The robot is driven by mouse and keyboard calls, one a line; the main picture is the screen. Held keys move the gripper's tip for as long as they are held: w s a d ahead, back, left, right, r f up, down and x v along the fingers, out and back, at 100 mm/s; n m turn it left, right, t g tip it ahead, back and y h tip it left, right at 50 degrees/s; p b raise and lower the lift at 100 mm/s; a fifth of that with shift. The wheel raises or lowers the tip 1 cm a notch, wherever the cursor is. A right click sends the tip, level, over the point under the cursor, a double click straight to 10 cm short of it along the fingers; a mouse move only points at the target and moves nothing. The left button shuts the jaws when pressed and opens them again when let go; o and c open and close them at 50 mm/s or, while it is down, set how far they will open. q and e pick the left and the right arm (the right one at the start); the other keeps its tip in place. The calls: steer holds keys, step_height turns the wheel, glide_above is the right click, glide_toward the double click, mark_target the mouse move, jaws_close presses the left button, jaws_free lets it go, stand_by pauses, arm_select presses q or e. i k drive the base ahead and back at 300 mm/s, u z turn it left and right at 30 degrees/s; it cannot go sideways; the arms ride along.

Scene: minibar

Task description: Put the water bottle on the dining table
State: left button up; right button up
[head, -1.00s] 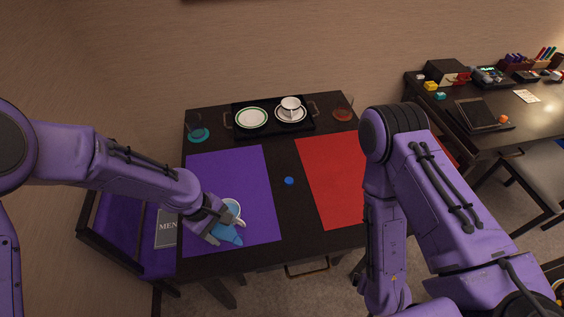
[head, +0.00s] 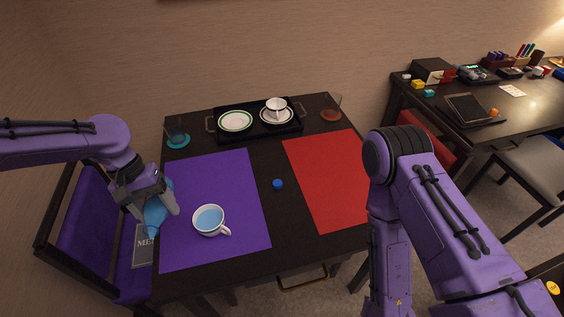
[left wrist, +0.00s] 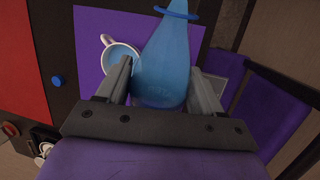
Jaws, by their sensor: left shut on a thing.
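My left gripper (head: 156,203) is shut on the blue translucent water bottle (head: 153,217). The bottle is near the left edge of the dark dining table (head: 262,208), by the purple placemat (head: 210,178); whether it touches the table cannot be told. In the left wrist view, the bottle (left wrist: 165,62) sits between the two fingers, its neck and collar pointing away from the gripper. A white cup (head: 209,221) of blue liquid stands on the purple placemat, right of the bottle. A small blue cap (head: 278,184) lies on the table. My right arm shows, but its gripper is out of view.
A black tray (head: 254,128) with plates and a cup is at the table's back. Two glasses on coasters (head: 178,141) flank it. A red placemat (head: 327,178) lies at right. A purple chair (head: 88,232) stands left. The strip between the placemats is mostly clear.

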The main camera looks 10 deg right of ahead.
mark_target(294, 235)
steer(key=z, duration=0.45)
steer(key=k, duration=0.5)
steer(key=z, duration=0.6)
